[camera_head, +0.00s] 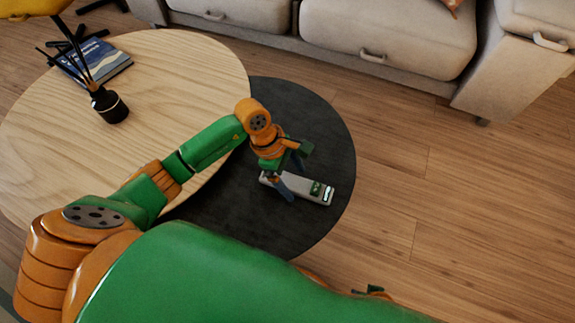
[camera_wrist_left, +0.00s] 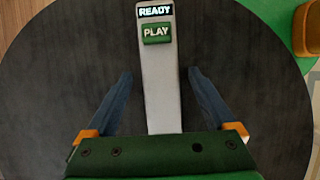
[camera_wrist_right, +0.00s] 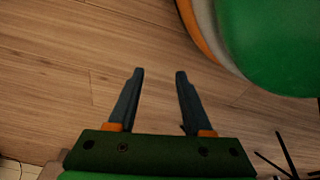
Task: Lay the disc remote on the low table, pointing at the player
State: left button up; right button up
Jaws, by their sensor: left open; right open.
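A long grey device (camera_head: 310,190), which looks like the disc remote, lies flat on the dark round table (camera_head: 325,120). In the left wrist view, the device (camera_wrist_left: 160,85) shows a lit "READY" display and a green "PLAY" button at its far end. My left gripper (camera_head: 293,183) is open over the device. Its two fingers stand on either side of the grey body with gaps, and nothing is gripped. The near end of the device is hidden behind the gripper. My right gripper (camera_wrist_right: 160,72) is open and empty, above the wooden floor. I cannot make out a separate player.
A pale wooden round table (camera_head: 190,60) overlaps the dark one at the left. It bears a book (camera_head: 105,60) and a black reed diffuser (camera_head: 110,105). A beige sofa (camera_head: 390,35) stands behind. The wooden floor (camera_head: 450,200) at the right is clear.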

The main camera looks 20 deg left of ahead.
pick_arm(q)
jog(key=p+v, duration=0.2)
jog(key=v, duration=0.9)
jog(key=shift+p, duration=0.3)
pick_arm(e)
jog(key=shift+s+d+f, duration=0.15)
jog(key=shift+s+d, duration=0.8)
jog(key=shift+s, duration=0.3)
pick_arm(q)
jog(key=shift+r, duration=0.1)
